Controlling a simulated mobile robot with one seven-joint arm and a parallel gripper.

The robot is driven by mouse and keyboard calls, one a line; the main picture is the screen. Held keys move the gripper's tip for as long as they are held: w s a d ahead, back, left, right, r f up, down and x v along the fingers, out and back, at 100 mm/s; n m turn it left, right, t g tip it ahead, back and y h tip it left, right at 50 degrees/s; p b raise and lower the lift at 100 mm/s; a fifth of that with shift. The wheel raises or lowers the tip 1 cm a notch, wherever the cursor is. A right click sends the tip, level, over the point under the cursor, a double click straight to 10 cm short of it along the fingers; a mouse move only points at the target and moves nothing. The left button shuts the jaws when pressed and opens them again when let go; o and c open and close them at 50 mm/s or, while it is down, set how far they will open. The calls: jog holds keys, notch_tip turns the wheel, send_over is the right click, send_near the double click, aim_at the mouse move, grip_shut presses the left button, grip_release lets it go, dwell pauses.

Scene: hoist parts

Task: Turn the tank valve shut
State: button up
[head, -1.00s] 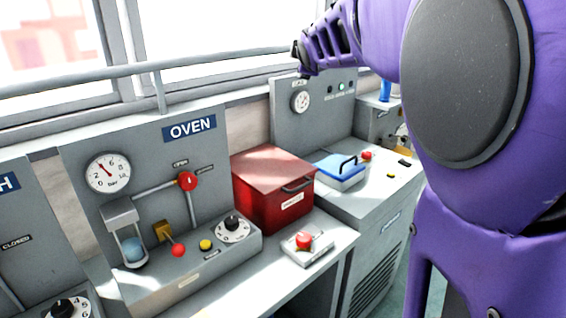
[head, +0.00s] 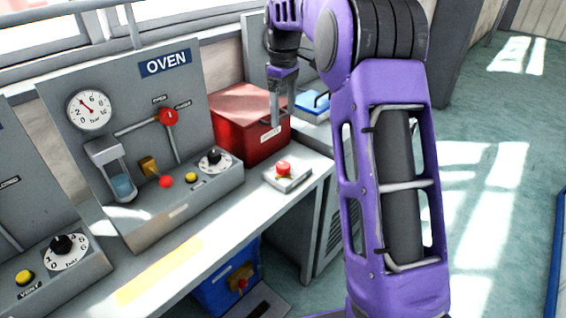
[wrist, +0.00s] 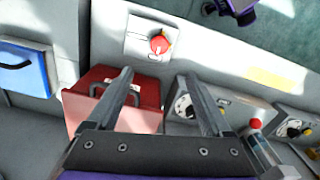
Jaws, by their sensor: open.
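A round red valve handle (head: 168,117) is on the pipe of the grey OVEN panel (head: 190,85), with small labels around it. A blue box (head: 226,288) under the bench carries a small red and brass fitting (head: 240,284). I cannot tell which of the two is the tank valve. My gripper (head: 282,116) points down, open and empty, in front of the red box (head: 240,112), to the right of the OVEN panel and apart from both valves. In the wrist view its fingers (wrist: 154,76) show spread, with the red box (wrist: 145,118) beyond them.
A red push button (head: 284,168) sits on a grey plate near the bench's right end; it also shows in the wrist view (wrist: 160,43). A pressure gauge (head: 89,110), dials and knobs crowd the panel. The bench front with the yellow strip (head: 160,268) is clear. Open floor lies right.

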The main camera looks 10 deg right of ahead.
aim_at(283, 165)
notch_tip(283, 165, down, 16)
jog(key=shift+f+b, duration=0.15)
jog(key=shift+b, duration=1.1)
grip_shut()
